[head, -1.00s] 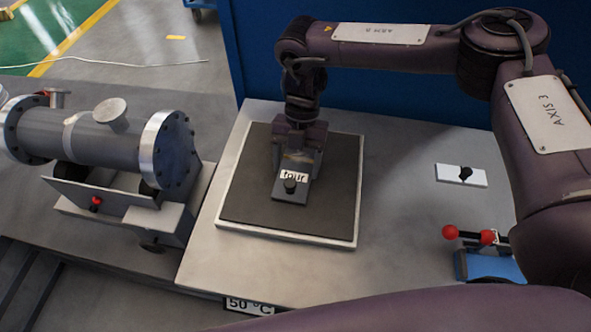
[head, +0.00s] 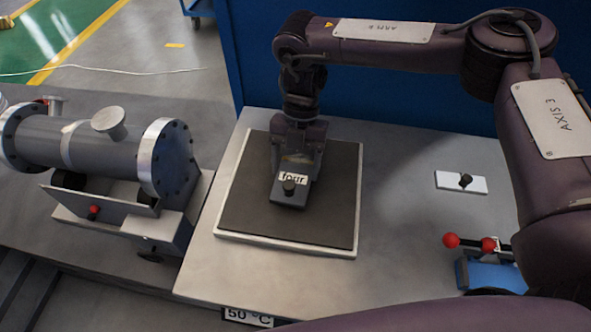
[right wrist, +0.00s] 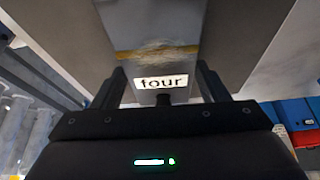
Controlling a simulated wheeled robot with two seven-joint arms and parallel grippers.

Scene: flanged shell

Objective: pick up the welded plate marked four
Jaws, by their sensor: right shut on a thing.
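The welded plate marked "four" (head: 289,193) is a small dark grey plate with a white label and a black knob, over the dark mat in the head view. My right gripper (head: 297,160) is shut on it from behind. In the right wrist view the plate (right wrist: 150,28) shows a tan weld seam above the label "four", and the fingers of my right gripper (right wrist: 160,92) stand on both sides of it. I cannot tell whether the plate touches the mat. My left gripper is not in view.
The dark mat in a pale frame (head: 245,210) lies on the grey table (head: 400,245). A flanged shell (head: 95,150) stands at the left. At the right are a white plate with a black knob (head: 461,182) and a blue clamp with red balls (head: 480,268).

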